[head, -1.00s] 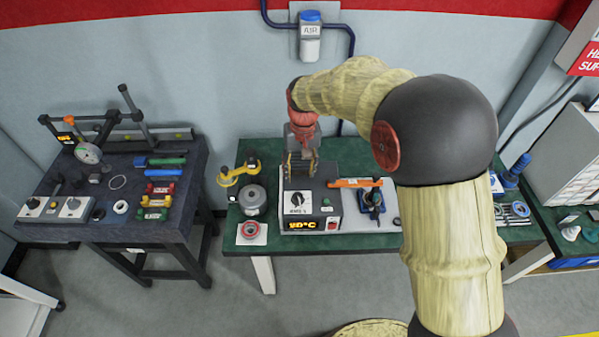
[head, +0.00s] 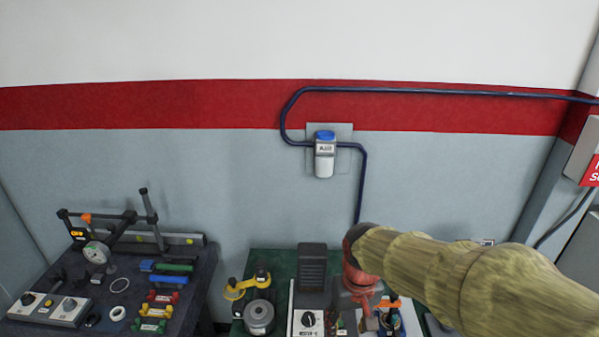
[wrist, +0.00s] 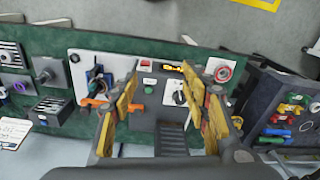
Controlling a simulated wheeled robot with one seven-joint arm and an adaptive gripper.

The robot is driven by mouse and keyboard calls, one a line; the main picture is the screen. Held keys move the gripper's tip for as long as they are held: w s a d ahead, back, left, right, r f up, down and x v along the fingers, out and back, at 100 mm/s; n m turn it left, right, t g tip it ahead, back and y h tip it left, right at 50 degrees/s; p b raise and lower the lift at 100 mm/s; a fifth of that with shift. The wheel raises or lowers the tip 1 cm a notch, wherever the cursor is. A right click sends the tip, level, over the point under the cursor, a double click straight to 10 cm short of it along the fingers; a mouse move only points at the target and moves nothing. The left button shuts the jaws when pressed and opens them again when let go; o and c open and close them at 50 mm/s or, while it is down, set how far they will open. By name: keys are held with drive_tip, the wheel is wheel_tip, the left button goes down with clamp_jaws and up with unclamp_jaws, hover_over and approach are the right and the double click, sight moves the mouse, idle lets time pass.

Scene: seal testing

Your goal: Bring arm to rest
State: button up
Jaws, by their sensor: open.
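My gripper (wrist: 165,82) is open and empty in the wrist view, its two yellow-padded fingers spread apart. Between and beyond the fingers lies the grey heater unit (wrist: 146,112) with its dial, lit display and black ribbed block. In the head view my red wrist (head: 358,280) hangs over the green bench, just right of the heater's black ribbed block (head: 312,268). My arm comes in from the lower right and partly hides the bench. The fingertips are hard to make out there.
A yellow-handled grey pot (head: 259,318) stands left of the heater. A blue fixture (wrist: 97,80) and an orange tool (wrist: 92,102) lie on its other side. A separate dark table (head: 205,285) with gauges and coloured parts is at left. A wall-mounted bottle (head: 324,158) and pipe are behind.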

drive_tip(key=s+d+r+m+t+b, duration=0.1)
drive_tip(key=s+d+r+t+b, duration=0.1)
drive_tip(key=s, duration=0.4)
drive_tip(key=s+d+r+t+b, duration=0.2)
drive_tip(key=s+d+r+t, duration=0.1)
drive_tip(key=s+d, duration=0.3)
drive_tip(key=shift+s+r+m, duration=0.4)
drive_tip(key=shift+s+r, duration=0.35)
drive_tip(key=shift+s, duration=0.05)
drive_tip(key=shift+c, duration=1.2)
